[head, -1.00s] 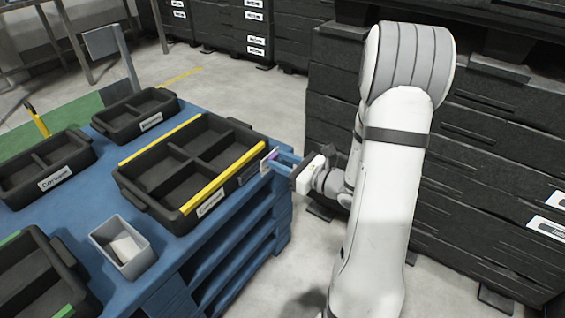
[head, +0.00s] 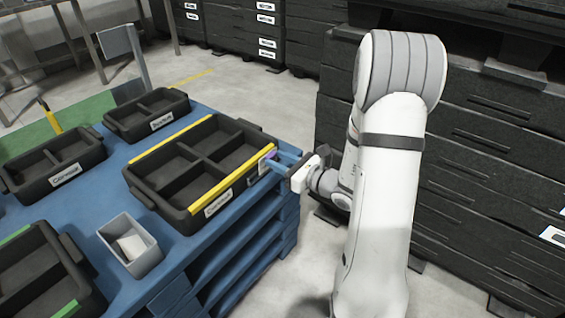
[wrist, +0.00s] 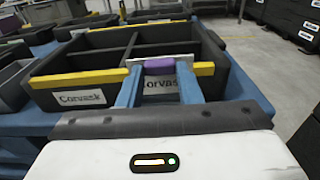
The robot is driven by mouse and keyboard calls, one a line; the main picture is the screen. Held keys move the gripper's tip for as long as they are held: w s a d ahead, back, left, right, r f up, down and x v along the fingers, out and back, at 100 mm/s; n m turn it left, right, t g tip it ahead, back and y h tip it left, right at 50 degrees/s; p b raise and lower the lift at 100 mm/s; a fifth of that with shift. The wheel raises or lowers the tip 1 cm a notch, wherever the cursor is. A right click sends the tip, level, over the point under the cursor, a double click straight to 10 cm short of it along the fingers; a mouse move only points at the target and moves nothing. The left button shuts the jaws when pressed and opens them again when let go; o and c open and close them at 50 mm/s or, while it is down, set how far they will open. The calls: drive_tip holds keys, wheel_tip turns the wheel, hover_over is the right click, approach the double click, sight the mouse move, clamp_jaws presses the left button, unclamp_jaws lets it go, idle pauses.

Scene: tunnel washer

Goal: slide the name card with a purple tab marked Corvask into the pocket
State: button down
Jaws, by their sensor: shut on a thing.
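My gripper (head: 273,162) is shut on the name card (head: 266,163), beside the right end of the black divided tray's near wall. In the wrist view, the two blue fingers (wrist: 157,88) grip the card (wrist: 160,85), with its purple tab (wrist: 159,66) at the top and printed text, partly hidden, reading "orvask". The card is upright and faces me, close in front of the tray wall. A dark pocket (head: 251,178) shows on that wall in the head view. I cannot tell whether the card touches the pocket or is inside it.
The tray (head: 148,193) has yellow strips and a white label (wrist: 82,98) reading Corvask. It sits on a blue pallet-like table (head: 180,245). A grey bin (head: 147,262) and other black trays (head: 88,148) stand to the left. Stacked black crates (head: 480,150) stand on the right.

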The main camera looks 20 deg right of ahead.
sight(257, 163)
drive_tip(key=shift+f+b+x, duration=0.15)
drive_tip(key=shift+f+x, duration=0.05)
drive_tip(key=shift+x, duration=0.7)
drive_tip(key=shift+f+b+x, duration=0.1)
drive_tip(key=shift+f+x, duration=0.05)
drive_tip(key=shift+x, duration=0.75)
drive_tip(key=shift+f+b+x, duration=0.15)
drive_tip(key=shift+f+x, duration=0.05)
drive_tip(key=shift+x, duration=0.7)
drive_tip(key=shift+f+b, duration=1.55)
drive_tip(key=shift+f, duration=0.4)
drive_tip(key=shift+s+d+r+p, duration=0.4)
drive_tip(key=shift+s+r, duration=0.15)
drive_tip(key=shift+r, duration=0.1)
drive_tip(key=shift+f, duration=0.1)
drive_tip(key=shift+f+b, duration=0.35)
drive_tip(key=shift+b, duration=0.1)
drive_tip(key=shift+f+b, duration=0.4)
drive_tip(key=shift+f, duration=0.05)
